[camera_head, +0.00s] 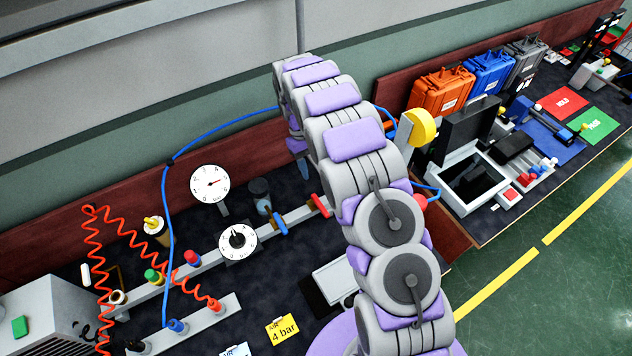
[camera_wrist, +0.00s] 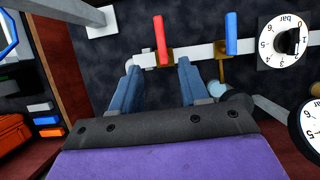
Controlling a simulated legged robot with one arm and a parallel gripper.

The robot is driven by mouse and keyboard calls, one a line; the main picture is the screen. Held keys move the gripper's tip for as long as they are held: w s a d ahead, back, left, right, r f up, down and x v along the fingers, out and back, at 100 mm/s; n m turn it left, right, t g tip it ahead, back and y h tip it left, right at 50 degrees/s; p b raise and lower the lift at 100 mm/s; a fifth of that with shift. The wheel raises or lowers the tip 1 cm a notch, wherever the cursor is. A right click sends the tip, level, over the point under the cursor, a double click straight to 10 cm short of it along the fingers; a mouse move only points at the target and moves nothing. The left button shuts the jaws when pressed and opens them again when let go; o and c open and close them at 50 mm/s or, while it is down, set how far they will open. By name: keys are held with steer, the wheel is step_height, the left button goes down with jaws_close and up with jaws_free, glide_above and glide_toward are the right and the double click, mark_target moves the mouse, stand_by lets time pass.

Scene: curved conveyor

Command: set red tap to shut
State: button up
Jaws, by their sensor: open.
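The red tap is a red lever handle (camera_head: 319,206) on a pale pipe in the head view, right of a blue tap handle (camera_head: 280,223). In the wrist view the red handle (camera_wrist: 160,38) points across the pipe (camera_wrist: 200,53), as does the blue handle (camera_wrist: 232,33). My gripper (camera_wrist: 158,67) is open, with its two blue-grey fingers either side of the line of the red handle's lower end. Nothing is held, and I cannot tell whether a finger touches it. In the head view my arm hides most of the gripper.
A dial (camera_head: 238,241) and a round gauge (camera_head: 211,184) stand left of the taps. Blue and red hoses (camera_head: 168,235) hang further left. A yellow "4 bar" card (camera_head: 282,330) lies in front. An orange case (camera_head: 441,91) stands at the back right.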

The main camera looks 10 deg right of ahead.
steer(key=shift+v, duration=1.7)
